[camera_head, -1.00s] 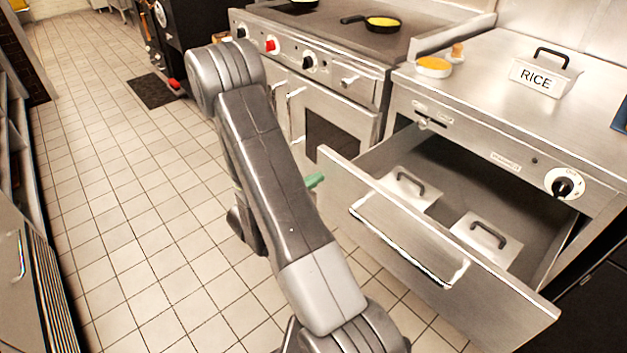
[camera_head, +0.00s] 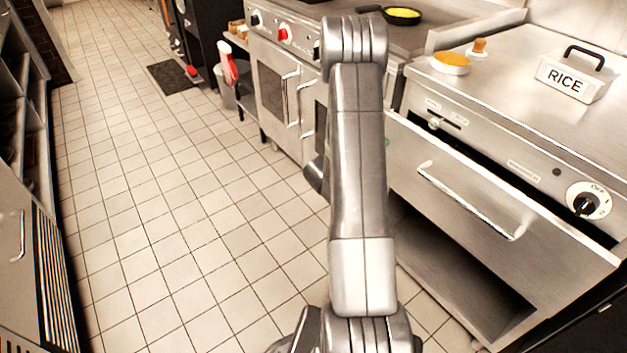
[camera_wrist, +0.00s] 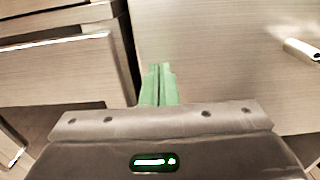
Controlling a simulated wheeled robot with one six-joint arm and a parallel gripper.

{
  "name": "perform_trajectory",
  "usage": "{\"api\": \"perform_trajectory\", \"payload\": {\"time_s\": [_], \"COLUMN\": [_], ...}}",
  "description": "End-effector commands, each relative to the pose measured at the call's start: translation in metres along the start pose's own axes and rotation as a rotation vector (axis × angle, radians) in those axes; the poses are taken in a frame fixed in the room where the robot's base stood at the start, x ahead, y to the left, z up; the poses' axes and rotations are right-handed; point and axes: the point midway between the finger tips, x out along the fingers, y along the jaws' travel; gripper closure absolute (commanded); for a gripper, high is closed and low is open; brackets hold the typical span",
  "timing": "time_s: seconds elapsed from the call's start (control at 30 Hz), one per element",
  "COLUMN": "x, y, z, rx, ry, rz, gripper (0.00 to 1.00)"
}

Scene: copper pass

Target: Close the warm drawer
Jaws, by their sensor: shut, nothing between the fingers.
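The warm drawer (camera_head: 455,190) is a wide steel front with a long bar handle (camera_head: 465,205), below the counter with the knob. Its front stands slightly out from the cabinet, with a narrow dark gap along its top edge. The drawer's inside is hidden. In the wrist view, the green fingers of my gripper (camera_wrist: 158,84) are together, with nothing between them, at the drawer front (camera_wrist: 215,60). I cannot tell whether they touch it. In the head view my arm hides most of the gripper. The end of the drawer handle shows at the right of the wrist view (camera_wrist: 302,50).
A RICE container (camera_head: 570,80), a yellow-topped dish (camera_head: 451,64) and a small jar (camera_head: 479,47) stand on the counter. A dark open space (camera_head: 440,265) lies under the drawer. A pan (camera_head: 401,16) sits on the stove. The tiled floor (camera_head: 180,220) to the left is clear.

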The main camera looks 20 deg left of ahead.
Motion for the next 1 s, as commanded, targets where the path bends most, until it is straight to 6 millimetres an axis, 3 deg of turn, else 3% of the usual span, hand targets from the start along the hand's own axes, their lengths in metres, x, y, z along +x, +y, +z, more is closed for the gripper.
{"api": "perform_trajectory", "payload": {"time_s": [0.2,0.4,1.0], "x": [0.037,0.053,0.058], "y": [-0.001,0.0,0.0], "z": [-0.001,0.0,0.002], "rx": [0.001,0.001,0.005], "ry": [-0.001,0.0,-0.004], "rz": [-0.003,-0.001,-0.005], "gripper": [1.0,1.0,1.0]}}
